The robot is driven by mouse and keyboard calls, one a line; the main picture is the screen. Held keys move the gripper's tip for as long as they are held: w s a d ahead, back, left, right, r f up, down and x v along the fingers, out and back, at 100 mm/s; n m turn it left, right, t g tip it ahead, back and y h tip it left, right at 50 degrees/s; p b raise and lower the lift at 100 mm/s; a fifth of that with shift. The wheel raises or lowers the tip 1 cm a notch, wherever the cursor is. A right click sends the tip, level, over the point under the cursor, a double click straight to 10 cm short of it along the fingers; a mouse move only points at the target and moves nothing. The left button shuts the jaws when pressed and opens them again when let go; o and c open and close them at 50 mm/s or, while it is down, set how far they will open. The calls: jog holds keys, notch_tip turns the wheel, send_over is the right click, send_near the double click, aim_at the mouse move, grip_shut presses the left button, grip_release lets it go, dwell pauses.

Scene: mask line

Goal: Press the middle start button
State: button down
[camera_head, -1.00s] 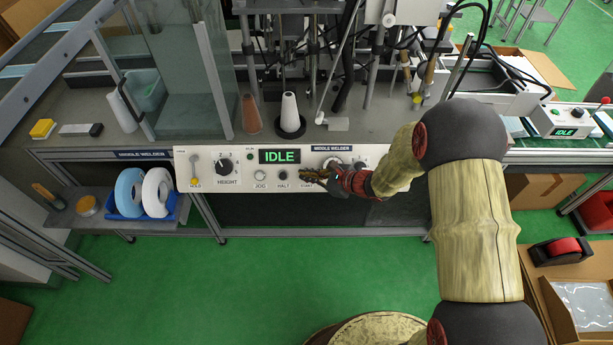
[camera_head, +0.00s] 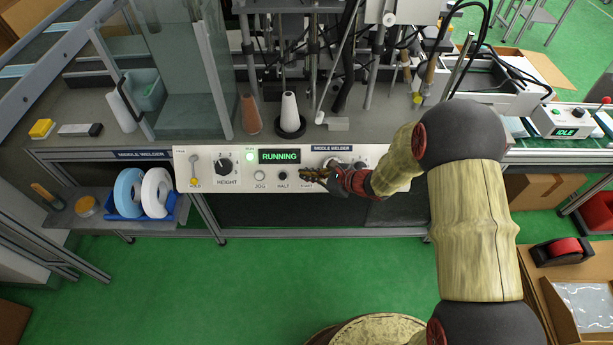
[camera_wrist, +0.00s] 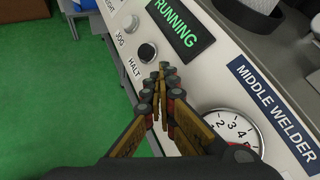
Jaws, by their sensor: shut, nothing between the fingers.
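The middle welder's white control panel (camera_head: 215,182) runs along the front of the machine. Its display (camera_head: 279,156) reads RUNNING in green, also in the wrist view (camera_wrist: 176,30), and a green lamp (camera_head: 250,156) is lit beside it. My gripper (camera_head: 304,175) is shut and empty, with its tips at the panel just right of the HALT button (camera_head: 283,175), at the START label. In the wrist view my gripper (camera_wrist: 163,68) points at the panel beside HALT (camera_wrist: 147,52). The start button is hidden behind my fingers, so I cannot see whether they touch it.
A round gauge (camera_wrist: 232,130) is close to my gripper. Another control box (camera_head: 562,122) at the right reads IDLE.

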jog(key=shift+s+r, duration=0.45)
jog(key=shift+s, duration=0.2)
jog(key=s+r+p, duration=0.1)
jog(key=s, duration=0.1)
jog(key=s+r+p, duration=0.1)
jog(key=r, duration=0.1)
jog(key=shift+s+a+r, duration=0.1)
jog(key=shift+s+r, duration=0.05)
jog(key=shift+s, duration=0.25)
dwell(0.8)
